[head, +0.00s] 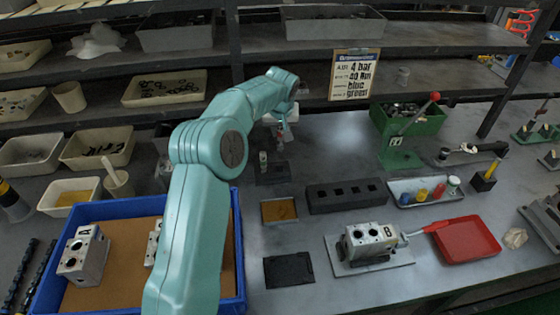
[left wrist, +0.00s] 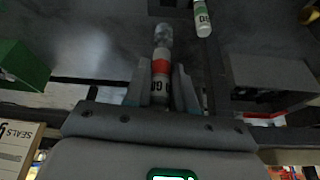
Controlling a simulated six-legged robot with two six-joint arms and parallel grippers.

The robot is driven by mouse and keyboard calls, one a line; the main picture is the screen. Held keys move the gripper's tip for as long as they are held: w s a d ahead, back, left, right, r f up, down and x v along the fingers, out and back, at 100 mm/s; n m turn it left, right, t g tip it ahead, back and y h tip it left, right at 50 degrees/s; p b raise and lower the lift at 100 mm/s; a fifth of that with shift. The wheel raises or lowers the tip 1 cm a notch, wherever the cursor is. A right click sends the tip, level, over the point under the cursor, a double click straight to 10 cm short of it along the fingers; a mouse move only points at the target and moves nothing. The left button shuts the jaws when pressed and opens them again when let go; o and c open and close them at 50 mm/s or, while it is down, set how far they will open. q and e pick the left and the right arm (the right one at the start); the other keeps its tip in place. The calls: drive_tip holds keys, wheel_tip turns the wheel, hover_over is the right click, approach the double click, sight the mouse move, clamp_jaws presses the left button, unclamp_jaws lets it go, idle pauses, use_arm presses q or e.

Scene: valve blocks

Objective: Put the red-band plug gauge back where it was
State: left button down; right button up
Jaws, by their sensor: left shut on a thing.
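The red-band plug gauge (left wrist: 160,65) is between the fingers of my left gripper (left wrist: 163,78) in the left wrist view. It has a white handle with dark lettering, a red band and a grey metal end that points away from the gripper. In the head view my left gripper (head: 282,122) is past the middle of the bench, above and behind a small dark stand (head: 272,176). A white gauge with a green band (head: 263,158) stands upright at the left of that stand; a similar one shows in the left wrist view (left wrist: 203,18). My right gripper is not in view.
A blue tray (head: 238,245) with valve blocks lies at the front left. A dark block with square holes (head: 346,196), a cork-lined tray (head: 279,210) and a green press (head: 405,145) are to the right. Shelves with bins and a sign (head: 353,75) stand behind.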

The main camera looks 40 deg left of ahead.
sight(280, 144)
use_arm(q)
drive_tip(key=f, duration=0.6)
drive_tip(key=shift+s+a+f, duration=0.1)
drive_tip(key=shift+a, duration=0.15)
drive_tip(key=shift+d+f+p, duration=0.15)
drive_tip(key=shift+f+p, duration=0.15)
drive_tip(key=shift+f, duration=0.25)
wheel_tip(280, 144, down, 4)
drive_tip(key=shift+f+p, duration=0.1)
drive_tip(key=shift+p, duration=0.2)
